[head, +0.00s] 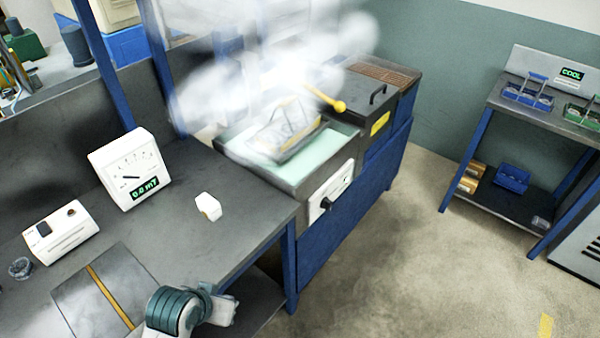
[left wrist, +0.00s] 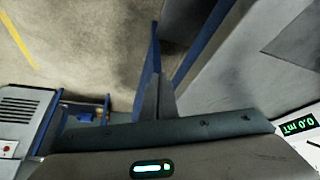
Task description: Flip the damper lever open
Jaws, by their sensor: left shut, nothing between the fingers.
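A yellow lever with a round knob (head: 338,106) sticks out over the back of the tank-like machine (head: 345,150), partly veiled by white smoke. I take it for the damper lever; its far end is hidden in the smoke. My left arm shows at the bottom of the head view, by the near bench edge, well apart from the lever. My left gripper (left wrist: 157,92) is shut and empty in the left wrist view, with the floor and blue bench legs behind it. The lever is not visible in the left wrist view. My right gripper is in neither view.
A wire-handled basket (head: 283,130) sits in the smoking tank. A meter reading 0.0 mT (head: 130,168) and a small white block (head: 208,206) stand on the bench (head: 190,255). A cart with a COOL display (head: 572,74) stands at right, across clear floor.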

